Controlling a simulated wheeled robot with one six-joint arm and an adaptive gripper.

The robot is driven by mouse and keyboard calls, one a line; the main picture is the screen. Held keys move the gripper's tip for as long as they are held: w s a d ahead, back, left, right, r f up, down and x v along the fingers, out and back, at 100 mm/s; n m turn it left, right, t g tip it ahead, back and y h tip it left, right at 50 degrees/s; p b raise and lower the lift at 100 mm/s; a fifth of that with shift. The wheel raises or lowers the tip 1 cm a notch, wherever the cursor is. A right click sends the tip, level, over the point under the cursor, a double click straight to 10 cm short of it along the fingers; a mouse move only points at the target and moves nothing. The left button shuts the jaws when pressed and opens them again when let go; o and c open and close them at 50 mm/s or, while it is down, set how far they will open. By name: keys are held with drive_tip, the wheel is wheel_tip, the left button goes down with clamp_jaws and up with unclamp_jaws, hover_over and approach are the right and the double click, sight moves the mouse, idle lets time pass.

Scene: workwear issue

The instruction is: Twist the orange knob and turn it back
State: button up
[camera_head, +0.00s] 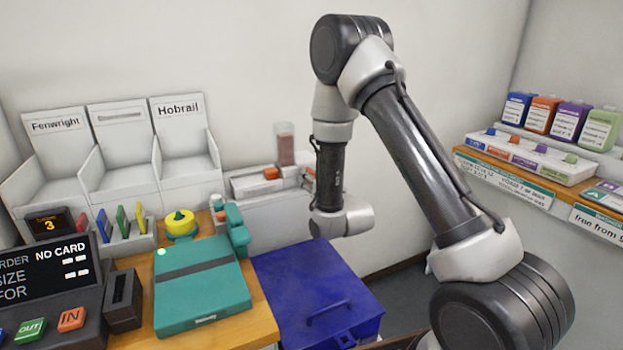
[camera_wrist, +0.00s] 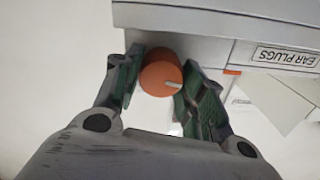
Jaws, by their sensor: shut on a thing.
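The orange knob (camera_wrist: 157,77) sits on the face of a white box (camera_wrist: 180,50) in the wrist view. It is round, with a short pale pointer mark towards its right side. My gripper (camera_wrist: 162,70) has one green-padded finger on each side of the knob and is shut on it. In the head view the gripper's fingers are hidden behind my wrist, and I cannot tell which orange spot there is this knob.
An upside-down "EAR PLUGS" label (camera_wrist: 287,57) is right of the knob. In the head view, a blue lidded bin (camera_head: 315,285) stands below my wrist. Bottles (camera_head: 540,113) stand on the right shelf.

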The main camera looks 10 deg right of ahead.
drive_tip(key=m, duration=0.4)
drive_tip(key=shift+d+m, duration=0.1)
drive_tip(key=shift+m, duration=0.3)
idle(0.4)
drive_tip(key=o, duration=1)
